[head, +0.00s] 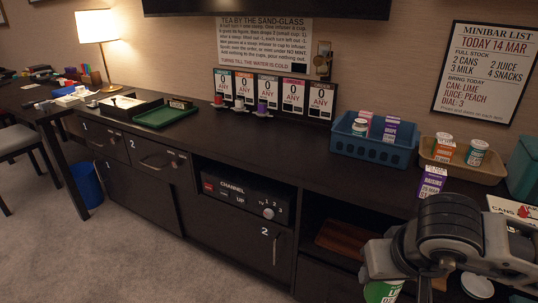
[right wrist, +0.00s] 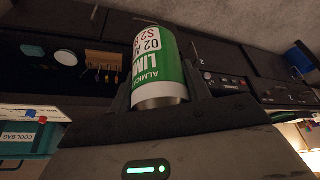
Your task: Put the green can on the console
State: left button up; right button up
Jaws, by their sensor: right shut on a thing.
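The green can (head: 383,291) is at the lower right of the head view, partly hidden by my right arm and cut by the bottom edge. In the right wrist view the green and white can (right wrist: 160,65), with the word LIME partly readable, sits between the fingers. My right gripper (right wrist: 160,88) is shut on it and holds it in front of the console. The console (head: 285,145) is the long dark cabinet along the wall, with a broad bare stretch of top in its middle. My left gripper is not in view.
A blue basket (head: 372,149) and a tan tray (head: 462,168) with goods stand on the right of the console. A purple raisins carton (head: 431,182) stands before them. A green tray (head: 165,116) is at the left. Sand-glass cards (head: 268,93) line the wall.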

aim_at(346, 174)
jog(key=u, duration=1.05)
jog(key=i, duration=1)
jog(key=z, duration=0.9)
jog(key=i, duration=0.6)
jog(key=z, duration=0.65)
